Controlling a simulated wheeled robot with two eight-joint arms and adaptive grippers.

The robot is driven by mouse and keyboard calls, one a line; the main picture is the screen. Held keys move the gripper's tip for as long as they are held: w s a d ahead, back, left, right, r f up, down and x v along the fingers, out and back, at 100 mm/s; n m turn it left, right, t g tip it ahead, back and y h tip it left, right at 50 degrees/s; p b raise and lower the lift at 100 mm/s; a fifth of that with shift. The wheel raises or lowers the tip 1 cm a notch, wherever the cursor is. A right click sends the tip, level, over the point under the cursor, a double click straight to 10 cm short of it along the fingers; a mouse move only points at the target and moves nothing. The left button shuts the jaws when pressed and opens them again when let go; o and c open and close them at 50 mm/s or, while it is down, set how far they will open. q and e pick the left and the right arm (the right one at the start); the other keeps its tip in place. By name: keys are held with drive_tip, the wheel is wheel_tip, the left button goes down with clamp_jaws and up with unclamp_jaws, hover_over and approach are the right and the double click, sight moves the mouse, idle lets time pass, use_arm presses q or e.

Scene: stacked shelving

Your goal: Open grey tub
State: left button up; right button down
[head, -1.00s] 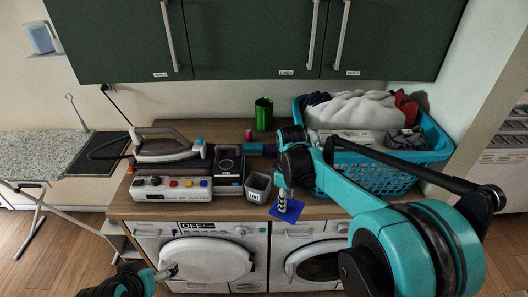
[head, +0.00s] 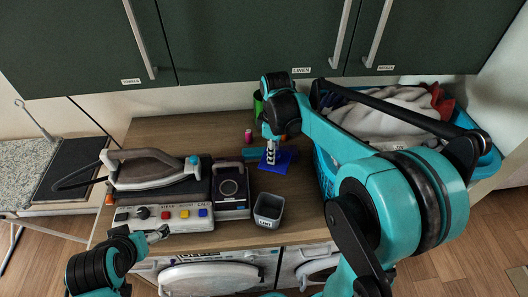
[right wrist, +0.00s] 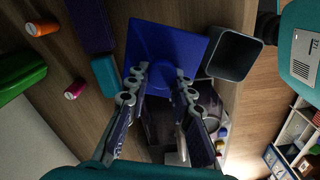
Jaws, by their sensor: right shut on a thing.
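The grey tub (head: 268,210) stands upright near the counter's front edge. Its top is open and its inside shows. It also shows in the right wrist view (right wrist: 233,55), at the upper right. My right gripper (head: 271,152) is shut on the square blue lid (head: 283,163), behind the tub in the head view. In the right wrist view the lid (right wrist: 165,45) lies across the fingertips (right wrist: 162,80); its grip is mostly hidden. Whether the lid touches the counter is unclear. My left gripper (head: 157,235) is over the front of the button box; its jaws are too small to judge.
A teal laundry basket (head: 485,160) stands right. A pink spool (right wrist: 74,89), an orange spool (right wrist: 42,28) and a green cup (right wrist: 20,75) stand near the lid.

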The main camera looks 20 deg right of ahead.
wheel_tip(320, 180, down, 13)
drive_tip(key=b, duration=0.4)
drive_tip(key=shift+f, duration=0.2)
drive_tip(key=s, duration=0.1)
drive_tip(key=s+a+b, duration=0.1)
drive_tip(key=s+f, duration=0.1)
drive_tip(key=s, duration=0.1)
drive_tip(key=shift+a, duration=0.2)
drive_tip(key=shift+f, duration=0.2)
drive_tip(key=shift+w+d, duration=0.1)
drive_tip(key=shift+f+b, duration=0.2)
drive_tip(key=shift+b, duration=0.2)
drive_tip(key=c, duration=1.6)
unclamp_jaws()
drive_tip(key=shift+r, duration=0.1)
